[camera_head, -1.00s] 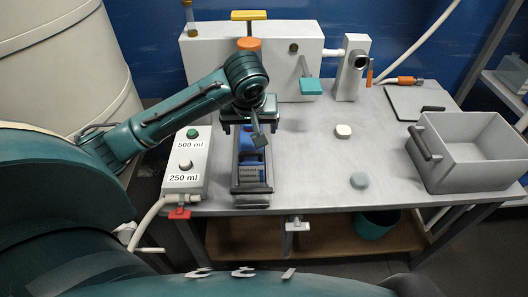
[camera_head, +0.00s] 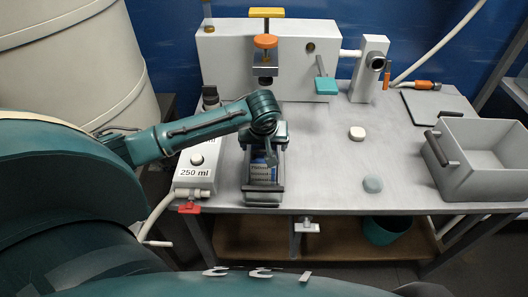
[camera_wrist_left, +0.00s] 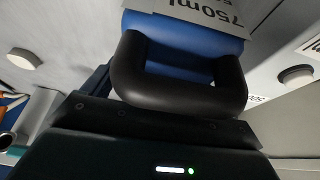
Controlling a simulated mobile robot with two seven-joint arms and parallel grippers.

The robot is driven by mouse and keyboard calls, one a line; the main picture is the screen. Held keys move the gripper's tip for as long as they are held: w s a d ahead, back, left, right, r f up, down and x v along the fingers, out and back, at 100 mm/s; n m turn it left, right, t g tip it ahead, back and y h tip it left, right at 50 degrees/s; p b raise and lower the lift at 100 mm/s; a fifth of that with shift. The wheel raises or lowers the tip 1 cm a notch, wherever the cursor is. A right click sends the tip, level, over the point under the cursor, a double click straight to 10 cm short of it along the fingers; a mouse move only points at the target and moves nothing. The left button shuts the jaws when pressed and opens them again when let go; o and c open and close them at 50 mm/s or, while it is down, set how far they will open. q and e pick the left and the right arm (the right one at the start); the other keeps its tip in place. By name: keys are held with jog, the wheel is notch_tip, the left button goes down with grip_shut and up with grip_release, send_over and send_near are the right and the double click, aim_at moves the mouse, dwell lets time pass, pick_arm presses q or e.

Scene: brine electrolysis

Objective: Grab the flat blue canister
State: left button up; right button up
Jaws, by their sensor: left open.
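The flat blue canister (camera_head: 264,172) stands in a narrow grey rack (camera_head: 263,199) near the table's front edge, and only part of its blue side and label shows. In the left wrist view, a blue body (camera_wrist_left: 180,72) with a white 750 ml label fills the upper middle. A black rounded loop lies across it; I cannot tell which part it belongs to. My left gripper (camera_head: 271,157) is open, pointing down just over the rack. It hides the canister's top, and I cannot tell whether it touches it. My right gripper is out of view.
A white box (camera_head: 197,160) with a button and a 250 ml label stands left of the rack. A white piece (camera_head: 357,133) and a grey-green piece (camera_head: 373,184) lie to the right, before a grey bin (camera_head: 480,158). A white apparatus (camera_head: 225,55) stands behind.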

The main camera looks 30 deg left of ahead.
pick_arm(q)
jog(key=c, duration=1.8)
jog(key=shift+r, duration=0.2)
